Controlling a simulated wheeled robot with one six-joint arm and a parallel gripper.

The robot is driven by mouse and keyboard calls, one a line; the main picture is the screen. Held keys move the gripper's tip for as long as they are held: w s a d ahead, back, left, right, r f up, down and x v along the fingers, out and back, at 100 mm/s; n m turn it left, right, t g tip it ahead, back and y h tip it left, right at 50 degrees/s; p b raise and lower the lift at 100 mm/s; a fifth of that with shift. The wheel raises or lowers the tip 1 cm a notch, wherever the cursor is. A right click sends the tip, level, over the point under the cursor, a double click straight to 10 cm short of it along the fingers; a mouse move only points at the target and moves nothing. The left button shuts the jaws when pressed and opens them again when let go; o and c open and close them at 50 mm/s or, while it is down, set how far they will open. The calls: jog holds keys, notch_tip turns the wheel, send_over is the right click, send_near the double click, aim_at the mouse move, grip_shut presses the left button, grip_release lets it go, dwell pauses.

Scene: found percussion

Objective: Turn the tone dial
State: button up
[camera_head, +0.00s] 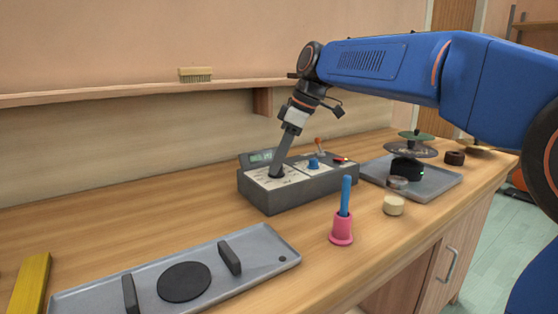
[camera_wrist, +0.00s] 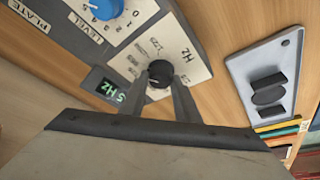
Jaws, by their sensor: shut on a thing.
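The tone dial is a black knob (camera_wrist: 160,73) on a white panel marked "Hz" in the wrist view. It is on the grey control box (camera_head: 268,202) on the bench in the head view. My gripper (camera_wrist: 169,85) points down at the box and its two fingers are shut on the knob, one on each side. In the head view my gripper (camera_head: 279,166) stands over the left part of the box and hides most of the knob. A small display (camera_wrist: 109,90) beside the dial shows green characters ending in "Hz".
A blue level knob (camera_head: 313,164) and a red-tipped lever (camera_head: 319,145) are on the same box. A pink cup (camera_head: 342,235) with a blue handle stands in front. A grey tray (camera_head: 262,240) lies at front left; another tray (camera_head: 437,188) with stacked discs is at right.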

jog(key=shift+m, duration=0.3)
jog(key=shift+s+a+m+t+h, duration=0.15)
jog(key=shift+m+t, duration=0.35)
jog(key=shift+m, duration=0.7)
jog(key=shift+s+d+m+t+h, duration=0.1)
jog(key=shift+m+t+h, duration=0.3)
jog(key=shift+m, duration=0.8)
jog(key=o, duration=1)
jog(key=shift+o, duration=0.2)
jog(key=shift+r, duration=0.15)
jog(key=v, duration=1.7)
jog(key=shift+s, duration=0.2)
